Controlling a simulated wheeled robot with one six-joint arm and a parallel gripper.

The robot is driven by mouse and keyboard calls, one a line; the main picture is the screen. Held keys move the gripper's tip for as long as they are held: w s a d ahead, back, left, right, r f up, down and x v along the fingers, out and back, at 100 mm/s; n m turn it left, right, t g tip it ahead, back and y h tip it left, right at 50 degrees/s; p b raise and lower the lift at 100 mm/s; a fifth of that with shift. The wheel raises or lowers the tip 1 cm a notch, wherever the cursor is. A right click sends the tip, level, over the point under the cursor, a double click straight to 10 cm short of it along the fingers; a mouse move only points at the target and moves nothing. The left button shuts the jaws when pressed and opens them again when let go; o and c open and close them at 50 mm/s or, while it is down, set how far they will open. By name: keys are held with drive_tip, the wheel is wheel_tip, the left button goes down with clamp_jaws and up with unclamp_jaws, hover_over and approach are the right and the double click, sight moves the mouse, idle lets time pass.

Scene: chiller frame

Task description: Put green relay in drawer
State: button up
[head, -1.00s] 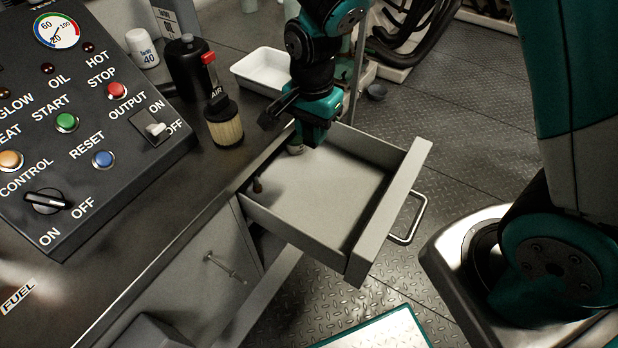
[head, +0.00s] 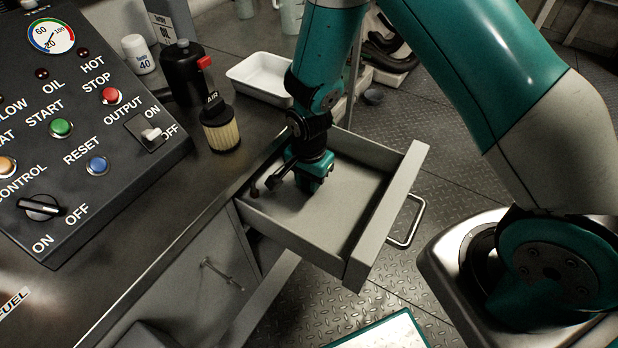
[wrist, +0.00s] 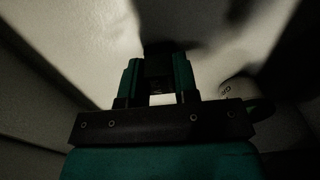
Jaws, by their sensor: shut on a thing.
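The drawer (head: 365,240) is pulled open from the bench. My gripper (head: 312,190) points down inside it, toward the back left part, low over its floor. In the wrist view, my gripper (wrist: 158,80) is shut on a dark block, the relay (wrist: 158,62), held between its two fingers. Shadow hides the relay's green colour there, and my gripper hides it in the head view. I cannot tell whether the relay touches the drawer floor.
The control panel (head: 75,130) stands on the bench at the left. The drawer's front right floor is clear.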

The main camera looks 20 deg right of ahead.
drive_tip(key=shift+f, duration=0.2)
drive_tip(key=o, duration=0.9)
drive_tip(key=shift+r, duration=0.1)
drive_tip(key=shift+r, duration=0.1)
drive_tip(key=s+a+r+n+y, duration=0.1)
drive_tip(key=s+r+n, duration=0.3)
drive_tip(key=r, duration=0.8)
drive_tip(key=s+a+r+n+y, duration=0.1)
drive_tip(key=s+r+n, duration=0.25)
drive_tip(key=r, duration=0.85)
drive_tip(key=s+r+n+y, duration=0.2)
drive_tip(key=s+r+n, duration=0.5)
drive_tip(key=s+n, duration=0.3)
drive_tip(key=shift+s+a+r, duration=0.3)
drive_tip(key=shift+s+a, duration=0.15)
drive_tip(key=shift+s, duration=0.45)
